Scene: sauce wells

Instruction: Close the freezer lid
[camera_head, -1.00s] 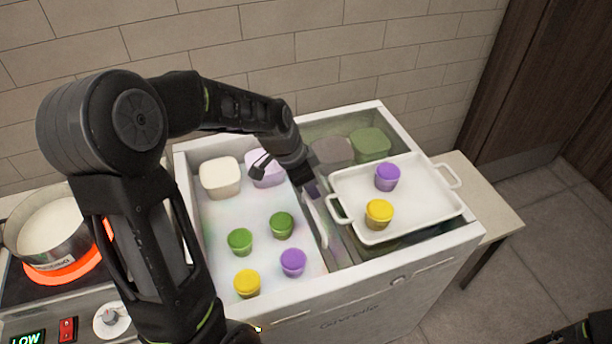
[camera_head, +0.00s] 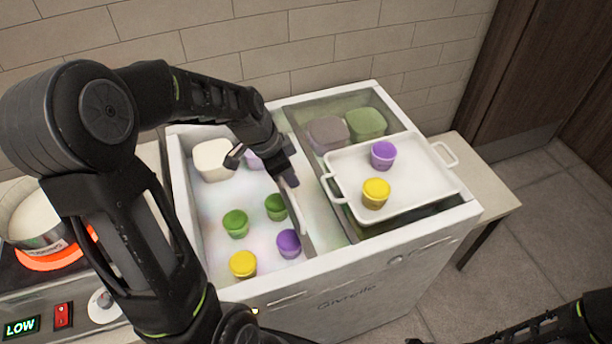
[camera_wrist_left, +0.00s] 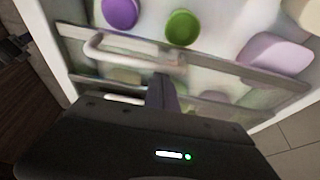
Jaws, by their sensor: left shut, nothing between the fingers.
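The white chest freezer (camera_head: 350,285) has a sliding lid with a pale frame and a curved handle (camera_head: 290,205). The lid's handled edge stands near the middle of the opening, so the left compartment is largely uncovered. My left gripper (camera_head: 290,182) is shut, with nothing held, and its tip is at the handle. In the left wrist view the shut fingers (camera_wrist_left: 161,96) reach down beside the handle (camera_wrist_left: 128,50); contact is unclear. The gripper hides part of the lid edge and a lilac tub (camera_head: 254,160).
A white tray (camera_head: 425,192) with a purple cup (camera_head: 383,154) and a yellow cup (camera_head: 376,193) sits over the freezer's right side. Several cups and a white tub (camera_head: 212,160) lie in the left compartment. A pot (camera_head: 35,218) stands on a glowing burner at left.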

